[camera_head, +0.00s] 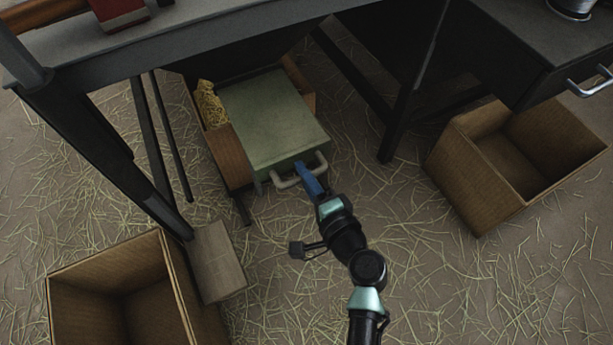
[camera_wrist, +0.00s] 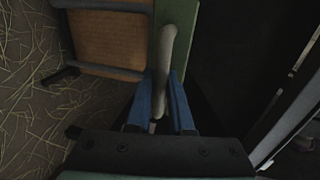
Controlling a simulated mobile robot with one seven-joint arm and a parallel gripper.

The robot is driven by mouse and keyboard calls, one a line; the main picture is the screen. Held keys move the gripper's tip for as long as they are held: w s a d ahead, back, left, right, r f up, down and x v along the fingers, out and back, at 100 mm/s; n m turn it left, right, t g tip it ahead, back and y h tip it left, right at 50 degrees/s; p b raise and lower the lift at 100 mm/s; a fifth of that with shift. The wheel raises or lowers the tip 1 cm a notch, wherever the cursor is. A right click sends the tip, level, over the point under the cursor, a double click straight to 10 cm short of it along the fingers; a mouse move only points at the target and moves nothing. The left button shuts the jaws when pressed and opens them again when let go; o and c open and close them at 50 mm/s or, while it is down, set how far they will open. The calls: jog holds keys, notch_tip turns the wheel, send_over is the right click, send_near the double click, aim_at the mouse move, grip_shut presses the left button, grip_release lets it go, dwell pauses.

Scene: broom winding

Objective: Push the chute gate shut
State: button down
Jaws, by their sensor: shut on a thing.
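The chute gate (camera_head: 268,118) is a flat green panel with a pale curved handle (camera_head: 287,182) on its near edge. It sticks out from a wooden chute (camera_head: 229,155) under the bench. My gripper (camera_head: 309,178) is at the right part of the handle, its blue fingers shut on it. In the wrist view the handle (camera_wrist: 168,50) runs between the two blue fingers (camera_wrist: 161,100), and the gate's green edge (camera_wrist: 156,50) shows behind it.
Open cardboard boxes stand at the lower left (camera_head: 173,262) and at the right (camera_head: 480,190). A dark bench leg (camera_head: 405,100) is right of the chute. A flat tan block (camera_head: 217,260) is at the left. Straw covers the floor.

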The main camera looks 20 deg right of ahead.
aim_at(296, 155)
jog(key=r+x, duration=0.1)
jog(key=x, duration=0.3)
jog(key=r+b+x, duration=0.1)
jog(key=x, duration=0.4)
jog(key=r+b+x, duration=0.1)
jog(key=x, duration=0.4)
jog(key=shift+w, duration=0.45)
jog(key=shift+r, duration=0.1)
jog(key=c, duration=0.8)
grip_release()
jog(key=p+v, duration=0.4)
jog(key=v, duration=0.7)
jog(key=shift+s+p, duration=0.35)
jog(key=shift+s, duration=0.65)
